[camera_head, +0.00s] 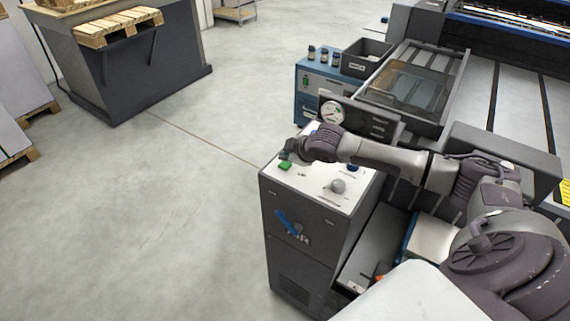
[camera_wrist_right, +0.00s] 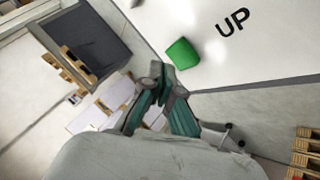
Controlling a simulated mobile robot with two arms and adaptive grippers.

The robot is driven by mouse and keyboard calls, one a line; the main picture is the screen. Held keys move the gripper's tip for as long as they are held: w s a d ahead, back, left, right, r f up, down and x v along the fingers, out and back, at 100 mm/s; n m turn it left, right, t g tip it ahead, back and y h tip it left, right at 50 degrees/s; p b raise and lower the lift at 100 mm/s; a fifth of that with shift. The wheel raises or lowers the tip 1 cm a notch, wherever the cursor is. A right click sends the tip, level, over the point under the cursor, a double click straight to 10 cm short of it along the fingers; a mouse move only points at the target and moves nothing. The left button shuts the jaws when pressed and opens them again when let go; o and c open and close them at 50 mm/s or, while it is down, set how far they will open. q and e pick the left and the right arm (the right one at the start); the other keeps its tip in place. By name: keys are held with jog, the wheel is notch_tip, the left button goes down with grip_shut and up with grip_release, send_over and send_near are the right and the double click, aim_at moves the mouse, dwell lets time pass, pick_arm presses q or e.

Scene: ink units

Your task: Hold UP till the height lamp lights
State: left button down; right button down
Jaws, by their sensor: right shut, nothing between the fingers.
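The green UP button (camera_head: 285,166) sits on the white top of a dark cabinet (camera_head: 285,250). In the right wrist view the green button (camera_wrist_right: 182,53) is beside the printed word "UP" (camera_wrist_right: 233,22). My right gripper (camera_head: 286,155) is over the left edge of the panel, close to the button. In the wrist view its fingertips (camera_wrist_right: 157,72) are closed together and empty, a little to the left of and below the button; I see no contact. I cannot make out a lit height lamp. My left gripper is not in view.
A grey knob (camera_head: 338,186) and a dial gauge (camera_head: 332,113) are at the panel. A blue unit (camera_head: 312,85) with small bottles stands behind, next to a dark bin (camera_head: 366,60). The floor (camera_head: 150,200) to the left is clear.

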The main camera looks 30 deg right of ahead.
aim_at(286, 165)
jog(key=shift+f, duration=0.1)
dwell(0.7)
jog(key=shift+f, duration=0.25)
jog(key=shift+f, duration=0.6)
dwell(2.3)
dwell(2.8)
jog(key=shift+r+p, duration=0.9)
jog(key=shift+p, duration=0.25)
notch_tip(286, 165, up, 5)
jog(key=p, duration=0.5)
jog(key=shift+r+p, duration=0.15)
jog(key=shift+p, duration=0.15)
